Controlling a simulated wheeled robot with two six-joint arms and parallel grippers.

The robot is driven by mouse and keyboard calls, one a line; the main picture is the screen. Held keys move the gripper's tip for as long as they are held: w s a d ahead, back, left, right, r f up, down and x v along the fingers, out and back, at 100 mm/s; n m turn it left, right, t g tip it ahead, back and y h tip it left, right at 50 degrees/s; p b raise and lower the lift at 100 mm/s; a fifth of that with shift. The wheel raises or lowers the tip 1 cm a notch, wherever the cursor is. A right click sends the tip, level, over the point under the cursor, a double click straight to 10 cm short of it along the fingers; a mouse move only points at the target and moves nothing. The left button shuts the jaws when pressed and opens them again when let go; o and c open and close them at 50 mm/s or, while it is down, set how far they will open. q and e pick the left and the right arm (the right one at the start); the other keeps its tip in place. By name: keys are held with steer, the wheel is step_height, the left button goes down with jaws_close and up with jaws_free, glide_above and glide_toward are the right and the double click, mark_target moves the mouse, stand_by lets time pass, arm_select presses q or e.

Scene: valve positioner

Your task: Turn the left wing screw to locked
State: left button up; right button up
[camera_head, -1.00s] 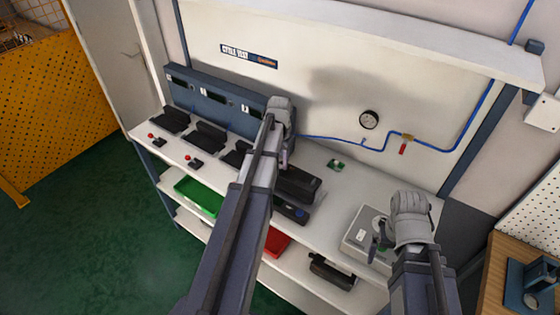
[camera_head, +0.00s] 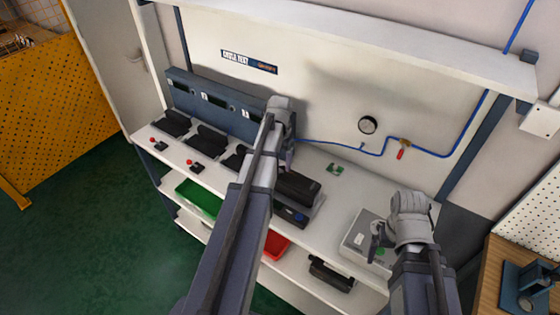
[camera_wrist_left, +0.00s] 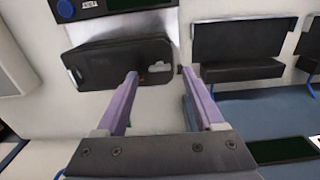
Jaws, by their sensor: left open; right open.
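A black-covered device (camera_head: 296,187) stands on the white bench, just in front of my left gripper (camera_head: 284,160). My right gripper (camera_head: 377,238) is open above a grey box (camera_head: 360,238) at the right of the bench.
Green (camera_head: 198,197) and red bins are below.

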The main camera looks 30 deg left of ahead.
mark_target(280, 169)
arm_select(q)
step_height(280, 169, up, 6)
steer(key=p, duration=0.4)
steer(key=shift+f+p, duration=0.25)
steer(key=shift+p, duration=0.05)
steer(key=shift+f, duration=0.25)
step_height(280, 169, down, 8)
steer(key=b, duration=0.8)
steer(key=shift+r, duration=0.2)
steer(key=shift+r, duration=0.2)
